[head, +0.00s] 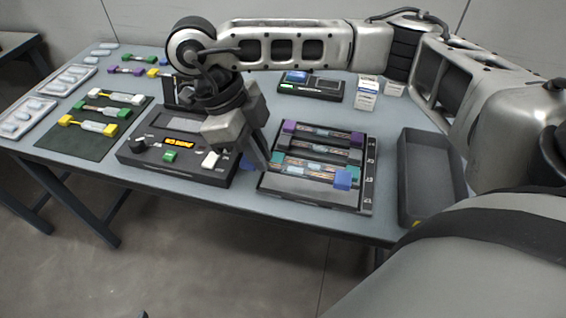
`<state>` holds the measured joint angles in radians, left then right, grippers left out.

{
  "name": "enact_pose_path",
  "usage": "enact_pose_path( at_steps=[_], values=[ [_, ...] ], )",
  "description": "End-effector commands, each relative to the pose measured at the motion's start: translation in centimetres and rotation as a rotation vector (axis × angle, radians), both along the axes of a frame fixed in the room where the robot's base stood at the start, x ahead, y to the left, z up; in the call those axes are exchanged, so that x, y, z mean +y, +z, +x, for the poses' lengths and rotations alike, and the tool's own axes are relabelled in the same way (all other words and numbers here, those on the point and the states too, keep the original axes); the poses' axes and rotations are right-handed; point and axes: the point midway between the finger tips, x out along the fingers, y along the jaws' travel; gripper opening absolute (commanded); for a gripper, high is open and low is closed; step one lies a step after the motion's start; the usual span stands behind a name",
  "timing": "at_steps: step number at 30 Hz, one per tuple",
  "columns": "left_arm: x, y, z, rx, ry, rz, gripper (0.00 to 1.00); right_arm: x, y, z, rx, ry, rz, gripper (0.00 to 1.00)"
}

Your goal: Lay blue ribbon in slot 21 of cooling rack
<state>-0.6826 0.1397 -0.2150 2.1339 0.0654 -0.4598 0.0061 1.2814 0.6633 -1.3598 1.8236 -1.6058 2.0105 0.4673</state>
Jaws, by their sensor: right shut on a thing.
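The blue ribbon has one blue end block (343,180) at the front right of the cooling rack (305,193). Another blue patch (248,162), apparently its other end, shows beside my right gripper (256,157), which is shut on it. The ribbon's middle seems to run over the front part of the rack; I cannot tell whether it touches the slot. The gripper fingers partly cover the left end and the rack's left edge. Ribbons with purple (289,126), grey and teal ends lie in slots behind. My left gripper is out of view.
The black splicer (180,171) stands just left of the rack, under my right arm. An empty dark tray (428,190) is at the right. A green mat (70,141) with several ribbons and white trays lie at the left. Small white boxes (367,92) stand behind.

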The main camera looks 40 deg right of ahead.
Motion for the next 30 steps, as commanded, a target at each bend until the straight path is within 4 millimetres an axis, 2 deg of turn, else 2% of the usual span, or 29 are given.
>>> enact_pose_path(
  at_steps=[1,4,14,20,27,28,30],
  values=[
    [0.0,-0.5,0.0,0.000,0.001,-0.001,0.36,-0.8,-1.5,-0.1,0.007,-0.003,0.001,0.00],
    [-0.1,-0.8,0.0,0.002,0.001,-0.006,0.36,-2.3,-3.3,0.1,0.006,-0.001,0.002,0.00],
    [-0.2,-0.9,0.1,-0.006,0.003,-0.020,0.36,-4.7,-6.1,0.3,0.004,0.000,0.000,0.00],
    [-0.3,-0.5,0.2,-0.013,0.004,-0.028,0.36,-4.5,-8.6,0.3,0.003,0.003,0.002,0.00],
    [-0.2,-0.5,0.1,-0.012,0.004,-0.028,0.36,-4.5,-8.8,0.4,-0.001,0.003,0.001,0.00],
    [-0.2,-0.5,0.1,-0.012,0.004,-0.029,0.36,-4.5,-8.8,0.4,-0.001,0.003,0.001,0.18],
    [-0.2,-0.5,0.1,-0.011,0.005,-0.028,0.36,-4.5,-8.8,0.4,-0.001,0.003,0.001,0.19]
  ],
)
